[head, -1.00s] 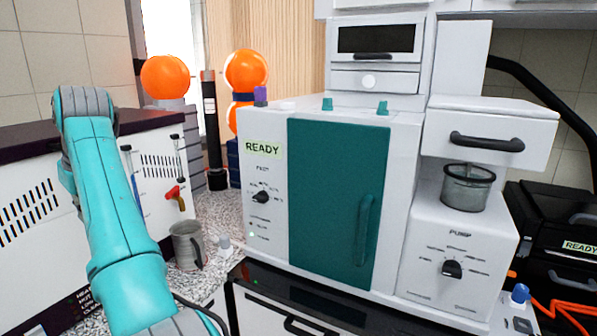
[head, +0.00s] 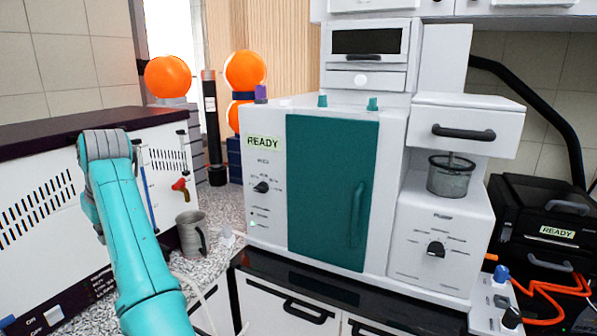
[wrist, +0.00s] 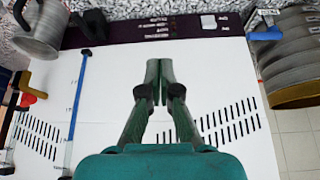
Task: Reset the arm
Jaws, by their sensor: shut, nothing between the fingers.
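My gripper (wrist: 159,82) shows in the wrist view with its two dark green fingers together and nothing between them. It is in front of the white slotted panel (wrist: 100,75) of a cabinet. In the head view my teal arm stands at the left, in front of the same white cabinet (head: 40,215). The gripper itself is hidden in the head view.
A grey mug (head: 191,234) stands on the speckled counter right of my arm. A white machine with a teal door (head: 330,190) fills the middle. A metal sieve cup (head: 450,178) sits on the pump unit (head: 440,225). A black case (head: 545,215) is at the right.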

